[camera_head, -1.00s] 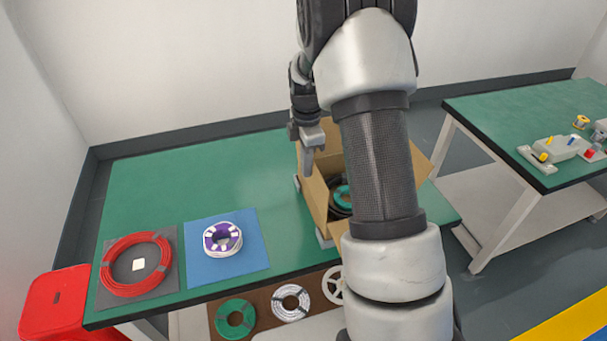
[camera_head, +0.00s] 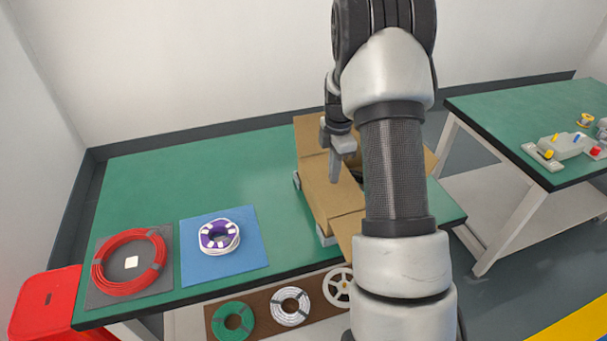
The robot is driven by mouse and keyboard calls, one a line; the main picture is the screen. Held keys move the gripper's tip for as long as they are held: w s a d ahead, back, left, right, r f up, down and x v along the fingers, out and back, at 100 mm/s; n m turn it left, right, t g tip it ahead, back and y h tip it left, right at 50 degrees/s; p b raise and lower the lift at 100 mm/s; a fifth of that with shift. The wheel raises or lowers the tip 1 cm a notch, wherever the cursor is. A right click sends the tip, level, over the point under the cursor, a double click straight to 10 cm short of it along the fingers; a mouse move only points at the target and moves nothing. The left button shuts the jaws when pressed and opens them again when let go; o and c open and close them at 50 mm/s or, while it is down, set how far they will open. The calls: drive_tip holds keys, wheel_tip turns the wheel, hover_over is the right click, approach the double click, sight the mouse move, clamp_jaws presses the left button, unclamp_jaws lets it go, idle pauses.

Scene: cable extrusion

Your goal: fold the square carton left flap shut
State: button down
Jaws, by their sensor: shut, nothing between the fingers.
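The square carton (camera_head: 323,208) stands on the green table, partly hidden behind my arm. Its left flap (camera_head: 322,185) lies folded inward over the opening, covering most of the part I can see. A back flap (camera_head: 308,130) stands up behind, a front flap (camera_head: 347,228) sticks out toward the front, and a right flap (camera_head: 430,160) shows past my arm. My gripper (camera_head: 337,178) is shut and empty, pointing down at the left flap near its right edge. Whether it touches the flap I cannot tell. A small dark part of the inside shows beside the gripper.
A red cable coil (camera_head: 100,272) lies on a grey mat, and a purple-white coil (camera_head: 204,240) on a blue mat (camera_head: 240,262). Several coils sit on a lower shelf. A second table (camera_head: 500,115) stands right.

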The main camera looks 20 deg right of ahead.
drive_tip(key=shift+s+f, duration=0.15)
drive_tip(key=shift+f, duration=0.15)
drive_tip(key=shift+r, duration=0.1)
wheel_tip(320, 180, up, 10)
drive_tip(key=p, duration=0.6)
drive_tip(key=shift+r, duration=0.1)
